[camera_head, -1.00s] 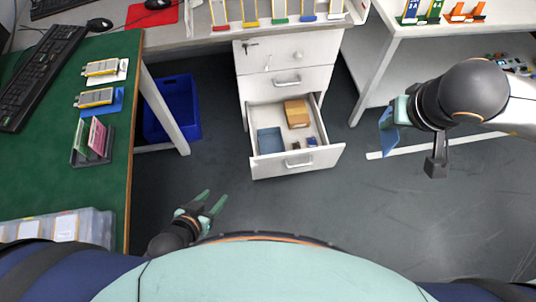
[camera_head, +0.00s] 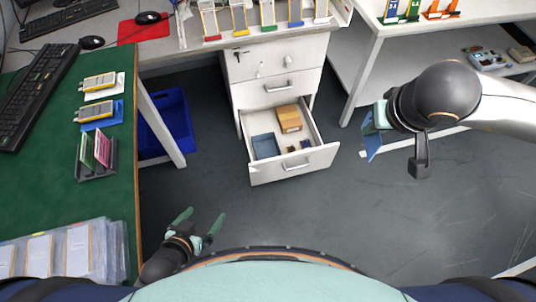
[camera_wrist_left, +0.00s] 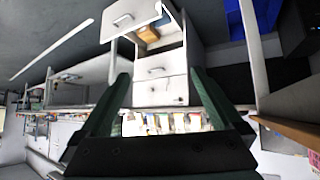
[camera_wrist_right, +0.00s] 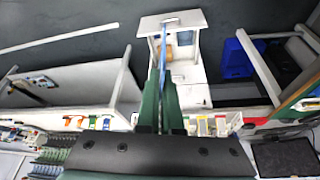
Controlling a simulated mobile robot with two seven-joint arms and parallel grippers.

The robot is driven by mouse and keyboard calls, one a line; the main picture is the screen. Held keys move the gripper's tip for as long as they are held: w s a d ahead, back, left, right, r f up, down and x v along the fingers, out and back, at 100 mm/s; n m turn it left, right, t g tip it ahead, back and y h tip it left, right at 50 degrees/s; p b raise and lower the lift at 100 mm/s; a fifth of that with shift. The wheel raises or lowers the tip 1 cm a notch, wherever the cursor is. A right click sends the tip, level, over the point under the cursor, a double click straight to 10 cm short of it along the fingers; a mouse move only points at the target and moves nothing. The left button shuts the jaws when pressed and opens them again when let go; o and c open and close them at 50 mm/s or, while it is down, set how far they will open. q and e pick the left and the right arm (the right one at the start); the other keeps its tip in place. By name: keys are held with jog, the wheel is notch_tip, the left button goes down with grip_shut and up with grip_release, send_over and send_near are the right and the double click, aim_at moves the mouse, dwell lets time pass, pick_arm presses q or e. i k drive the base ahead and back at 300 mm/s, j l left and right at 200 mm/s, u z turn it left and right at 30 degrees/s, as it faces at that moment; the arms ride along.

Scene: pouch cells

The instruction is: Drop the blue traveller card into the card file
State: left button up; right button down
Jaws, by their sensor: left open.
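The blue traveller card (camera_head: 371,148) is held in my right gripper (camera_head: 377,118), at the right above the floor. In the right wrist view the card (camera_wrist_right: 163,68) shows edge-on between the closed fingers. The card file (camera_head: 97,172) is a dark slotted tray on the green desk at the left, with a green card (camera_head: 86,150) and a pink card (camera_head: 103,149) standing in it. My right gripper is far to the right of it. My left gripper (camera_head: 205,217) is open and empty, low beside the desk's right edge; its spread fingers show in the left wrist view (camera_wrist_left: 160,100).
On the green desk (camera_head: 120,200) are a keyboard (camera_head: 40,92), two yellow-grey devices on white and blue sheets, and a clear box of pouches (camera_head: 70,250). An open drawer (camera_head: 292,165) juts out at the centre. A blue bin (camera_head: 168,125) stands under the desk.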

aim_at(270, 155)
jog(key=i+l, duration=0.3)
jog(key=i+l+u, duration=0.5)
jog(key=k, duration=0.1)
